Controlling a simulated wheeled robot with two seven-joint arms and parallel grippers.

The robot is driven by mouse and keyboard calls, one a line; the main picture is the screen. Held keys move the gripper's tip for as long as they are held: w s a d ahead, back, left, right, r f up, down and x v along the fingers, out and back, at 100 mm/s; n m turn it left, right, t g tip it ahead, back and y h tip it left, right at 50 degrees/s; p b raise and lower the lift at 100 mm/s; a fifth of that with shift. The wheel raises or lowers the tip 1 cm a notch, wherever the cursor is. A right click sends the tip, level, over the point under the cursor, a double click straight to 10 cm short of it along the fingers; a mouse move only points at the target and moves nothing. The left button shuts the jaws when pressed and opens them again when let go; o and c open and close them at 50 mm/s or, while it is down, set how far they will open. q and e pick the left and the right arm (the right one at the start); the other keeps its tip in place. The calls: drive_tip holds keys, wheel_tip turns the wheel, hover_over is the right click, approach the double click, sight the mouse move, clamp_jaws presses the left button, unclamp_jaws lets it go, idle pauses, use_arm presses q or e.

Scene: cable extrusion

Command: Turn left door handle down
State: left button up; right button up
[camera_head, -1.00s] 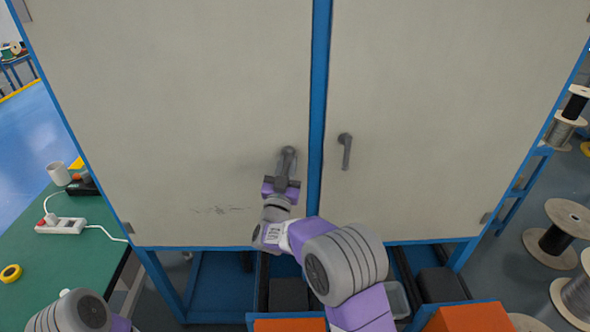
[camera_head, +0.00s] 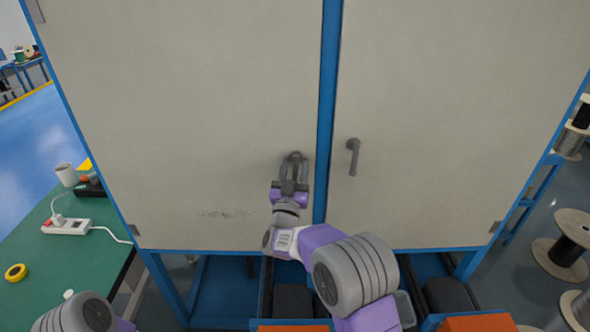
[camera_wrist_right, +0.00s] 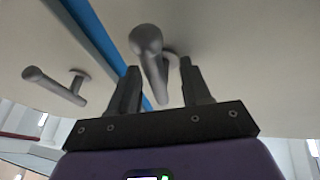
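The left door handle (camera_wrist_right: 148,50) is a grey lever on the pale left cabinet door (camera_head: 190,110). My right gripper (camera_head: 293,170) is at this handle, one finger on each side of it. In the right wrist view the gripper (camera_wrist_right: 160,85) is open, with the lever between the fingers and a gap visible. Whether a finger touches the lever cannot be told. In the head view the fingers partly hide the handle. The right door handle (camera_head: 353,157) points down and stands free. My left gripper is out of view.
A blue post (camera_head: 327,110) runs between the doors, close to the right gripper. A green table (camera_head: 70,265) at left holds a power strip (camera_head: 66,227), a mug (camera_head: 66,174) and yellow tape (camera_head: 16,272). Cable spools (camera_head: 567,245) stand at right.

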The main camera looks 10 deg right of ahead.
drive_tip(key=shift+s+f, duration=0.1)
drive_tip(key=b+v, duration=0.1)
drive_tip(key=v, duration=0.6)
drive_tip(key=shift+s, duration=0.2)
drive_tip(key=shift+f, duration=0.15)
wheel_tip(320, 180, down, 16)
drive_tip(key=d+n+g+y, duration=0.1)
drive_tip(key=n+g+y, duration=0.2)
drive_tip(key=g+y, duration=0.15)
drive_tip(key=s+f+g+y, duration=0.2)
drive_tip(key=s+f+g, duration=0.15)
drive_tip(key=f, duration=0.55)
drive_tip(key=s+f+g+y, duration=0.2)
drive_tip(key=s+f, duration=0.3)
drive_tip(key=f, duration=0.3)
drive_tip(key=s+a+f+g+y, duration=0.1)
drive_tip(key=s+f+g, duration=0.2)
drive_tip(key=s, duration=0.5)
drive_tip(key=s+a+f+g+y, duration=0.2)
drive_tip(key=s+f+g, duration=0.1)
drive_tip(key=s, duration=0.4)
drive_tip(key=s+a+f+m+g+y, duration=0.1)
drive_tip(key=s+f+g, duration=0.3)
drive_tip(key=s, duration=0.4)
drive_tip(key=shift+s+a+f+y, duration=0.35)
drive_tip(key=shift+a+f+y, duration=0.1)
drive_tip(key=shift+f, duration=0.2)
